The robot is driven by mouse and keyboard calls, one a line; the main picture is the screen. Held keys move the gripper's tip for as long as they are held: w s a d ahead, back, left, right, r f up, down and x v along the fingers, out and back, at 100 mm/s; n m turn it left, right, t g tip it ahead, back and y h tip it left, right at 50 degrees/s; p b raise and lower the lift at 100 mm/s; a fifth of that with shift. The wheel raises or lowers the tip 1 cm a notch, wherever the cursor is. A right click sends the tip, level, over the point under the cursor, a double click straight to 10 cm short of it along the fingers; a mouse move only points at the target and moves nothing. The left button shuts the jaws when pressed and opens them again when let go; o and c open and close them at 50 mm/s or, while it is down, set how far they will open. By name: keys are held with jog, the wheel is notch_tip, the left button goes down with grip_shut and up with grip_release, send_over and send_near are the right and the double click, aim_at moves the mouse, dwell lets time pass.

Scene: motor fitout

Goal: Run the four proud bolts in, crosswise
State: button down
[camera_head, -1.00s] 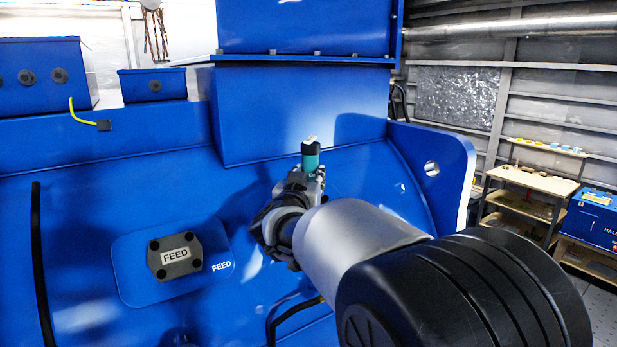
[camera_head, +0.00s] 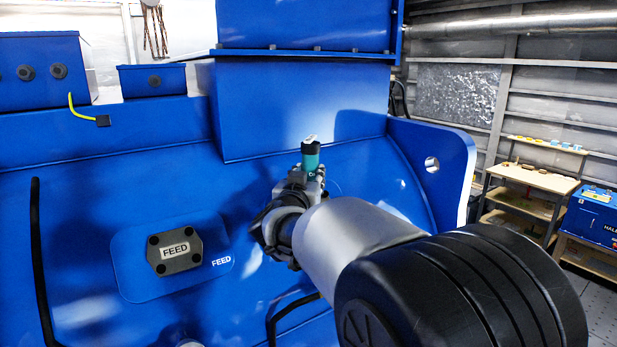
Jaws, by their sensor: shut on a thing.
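My gripper (camera_head: 300,185) is shut on a teal tool (camera_head: 310,155) with a pale top, which stands upright out of the jaws. Below and in front of the jaws, my arm hides part of the blue motor housing (camera_head: 90,220). A dark cover plate marked FEED (camera_head: 175,252) is on a blue pad (camera_head: 130,270) on the housing, left of my gripper and apart from it. Dark round bolt heads show at its corners. How far each stands out cannot be told. The tool's working end is hidden.
A blue upright box section (camera_head: 290,110) rises behind my gripper. A blue lug with a hole (camera_head: 445,170) stands to the right. A black cable (camera_head: 40,260) runs down the left. A wooden workbench (camera_head: 535,180) and a blue case (camera_head: 597,210) are at the far right.

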aim_at(309, 161)
jog(key=shift+s+f, duration=0.1)
jog(key=shift+f, duration=0.35)
dwell(0.5)
jog(key=shift+r, duration=0.15)
notch_tip(309, 161, up, 2)
jog(key=shift+p, duration=1)
notch_tip(309, 161, up, 2)
jog(key=shift+r+p, duration=0.25)
jog(key=shift+p, duration=0.9)
jog(key=shift+f, duration=0.1)
jog(key=c, duration=1.7)
grip_release()
grip_shut()
